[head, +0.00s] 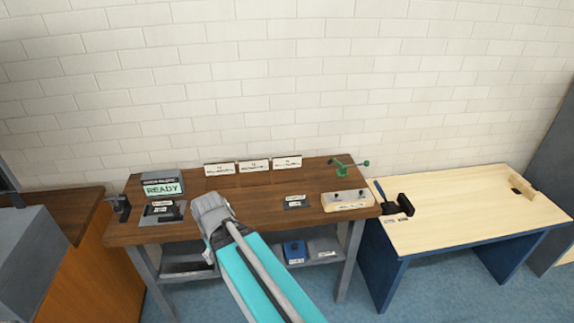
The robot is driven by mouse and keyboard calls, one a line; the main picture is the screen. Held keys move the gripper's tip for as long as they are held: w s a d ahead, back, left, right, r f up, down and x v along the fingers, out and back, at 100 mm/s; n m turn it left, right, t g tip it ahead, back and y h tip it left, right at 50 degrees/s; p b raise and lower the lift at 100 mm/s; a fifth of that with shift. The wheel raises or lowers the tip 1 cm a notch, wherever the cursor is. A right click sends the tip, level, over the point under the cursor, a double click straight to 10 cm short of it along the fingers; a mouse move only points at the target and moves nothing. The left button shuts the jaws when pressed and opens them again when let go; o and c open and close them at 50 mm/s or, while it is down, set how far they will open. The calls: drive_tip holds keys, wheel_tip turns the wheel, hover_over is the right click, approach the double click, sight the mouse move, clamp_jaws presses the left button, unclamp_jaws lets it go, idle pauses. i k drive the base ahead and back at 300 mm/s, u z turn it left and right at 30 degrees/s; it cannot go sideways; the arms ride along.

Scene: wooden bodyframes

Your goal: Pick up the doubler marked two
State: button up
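My arm reaches from the bottom of the head view over the front of the dark wooden bench (260,193). Its grey end, with my gripper (210,212), is above the bench's front left part. The fingers cannot be made out, so I cannot tell whether they are open or hold anything. No doubler marked two can be picked out for certain. Small labelled dark pieces lie left of my gripper (163,210) and to its right (298,202), with markings too small to read.
A display reading READY (161,187) stands at the bench's back left. Three white cards (254,166) stand along the back. A green clamp-like tool (347,170) and a pale block (347,201) are at the right. A light wooden table (465,215) stands further right, mostly clear.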

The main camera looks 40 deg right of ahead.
sight(160, 207)
drive_tip(key=k, duration=1.35)
drive_tip(key=z, duration=0.3)
drive_tip(key=i, duration=1.85)
drive_tip(key=u, duration=0.65)
